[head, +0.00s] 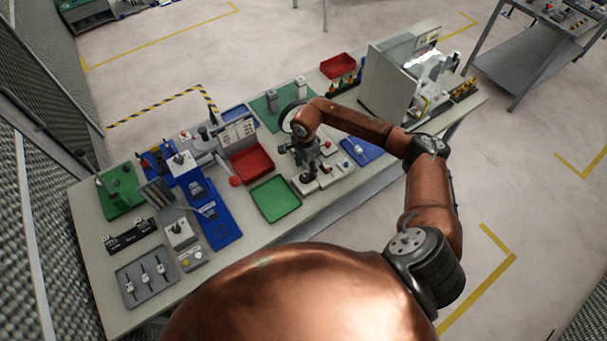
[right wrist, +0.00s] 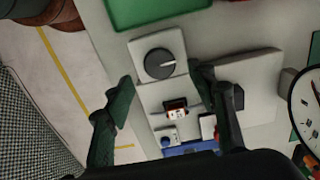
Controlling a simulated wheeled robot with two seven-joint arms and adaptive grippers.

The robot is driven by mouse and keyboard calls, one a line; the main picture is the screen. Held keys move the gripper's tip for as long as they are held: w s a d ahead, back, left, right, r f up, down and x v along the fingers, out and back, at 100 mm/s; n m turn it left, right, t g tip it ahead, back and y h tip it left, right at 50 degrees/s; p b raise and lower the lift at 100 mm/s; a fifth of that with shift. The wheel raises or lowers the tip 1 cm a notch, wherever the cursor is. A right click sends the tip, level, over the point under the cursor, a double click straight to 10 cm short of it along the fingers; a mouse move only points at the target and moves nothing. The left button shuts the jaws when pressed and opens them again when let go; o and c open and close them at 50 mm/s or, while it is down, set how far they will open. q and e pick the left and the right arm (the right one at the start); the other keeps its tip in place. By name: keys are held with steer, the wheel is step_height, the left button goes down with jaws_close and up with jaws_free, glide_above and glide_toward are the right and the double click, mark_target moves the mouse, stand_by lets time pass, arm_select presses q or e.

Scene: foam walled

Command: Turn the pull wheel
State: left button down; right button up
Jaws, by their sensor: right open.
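My right gripper (head: 306,165) is over the middle of the workbench, pointing down. In the right wrist view its two dark fingers (right wrist: 172,98) are spread apart with nothing between them touching either one. A black round knob (right wrist: 159,64) with a white pointer line sits on a pale box beyond the fingertips. A white round dial with dark tick marks (right wrist: 307,102) is cut off at the right edge of that view. I cannot tell for sure which part is the pull wheel. My left gripper is not in view.
The bench (head: 105,283) is crowded. A red tray (head: 252,166) and a green tray (head: 276,199) lie left of the gripper. A grey cabinet (head: 385,84) stands at the right end. Open floor surrounds the bench.

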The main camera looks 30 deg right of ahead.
mark_target(305, 177)
step_height(305, 177, down, 5)
steer(key=shift+f+p, duration=0.1)
steer(key=shift+p, duration=0.45)
steer(key=shift+a+f, duration=0.1)
steer(key=shift+f, duration=0.45)
steer(key=c, duration=1.2)
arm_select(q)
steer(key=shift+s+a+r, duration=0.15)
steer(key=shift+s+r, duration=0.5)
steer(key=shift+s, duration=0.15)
arm_select(e)
steer(key=shift+o, duration=0.2)
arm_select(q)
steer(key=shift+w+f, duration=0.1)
